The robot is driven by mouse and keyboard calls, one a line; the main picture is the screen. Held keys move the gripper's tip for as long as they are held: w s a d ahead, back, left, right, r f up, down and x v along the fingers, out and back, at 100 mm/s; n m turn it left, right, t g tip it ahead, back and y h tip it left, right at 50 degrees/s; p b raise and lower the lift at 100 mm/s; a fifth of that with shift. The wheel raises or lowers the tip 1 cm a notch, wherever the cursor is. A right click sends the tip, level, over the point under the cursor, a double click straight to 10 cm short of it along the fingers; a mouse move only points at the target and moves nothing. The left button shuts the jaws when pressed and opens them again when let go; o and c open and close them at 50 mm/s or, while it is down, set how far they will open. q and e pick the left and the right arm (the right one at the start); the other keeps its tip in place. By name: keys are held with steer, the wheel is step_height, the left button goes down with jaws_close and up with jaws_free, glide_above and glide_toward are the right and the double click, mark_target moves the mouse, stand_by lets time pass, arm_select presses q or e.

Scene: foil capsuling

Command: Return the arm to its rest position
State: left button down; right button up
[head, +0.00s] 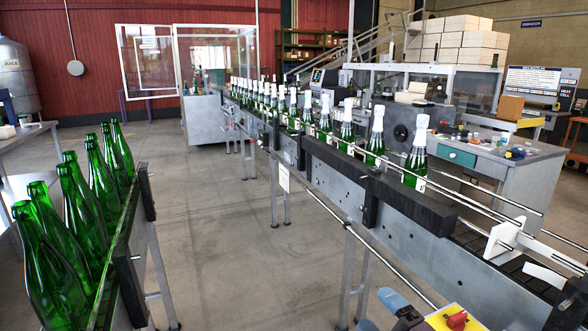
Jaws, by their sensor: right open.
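Most of my right arm is outside the picture. My left gripper and arm are not in view. A row of green bottles with white-silver capped necks stands upright on the conveyor; the nearest bottle (417,158) is well apart from the gripper, farther up the belt.
A yellow box with a red button (455,318) is at the bottom edge. Uncapped green bottles (88,205) line the left conveyor. Open floor (225,230) lies between the conveyors.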

steer(key=s+d+f+m+g+h, duration=0.5)
steer(key=s+d+f+m+h, duration=0.65)
steer(key=m, duration=0.45)
steer(key=s+f+m+g, duration=0.2)
steer(key=s+g, duration=0.3)
steer(key=s, duration=0.4)
steer(key=s+f+m+g, duration=0.2)
steer(key=s+g, duration=0.2)
steer(key=s, duration=0.5)
steer(key=w+f+t+y, duration=0.1)
steer(key=w+f+t, duration=0.6)
steer(key=f, duration=0.3)
steer(key=shift+w+d+f+t, duration=0.2)
steer(key=shift+w+d+t, duration=0.1)
steer(key=shift+t, duration=0.2)
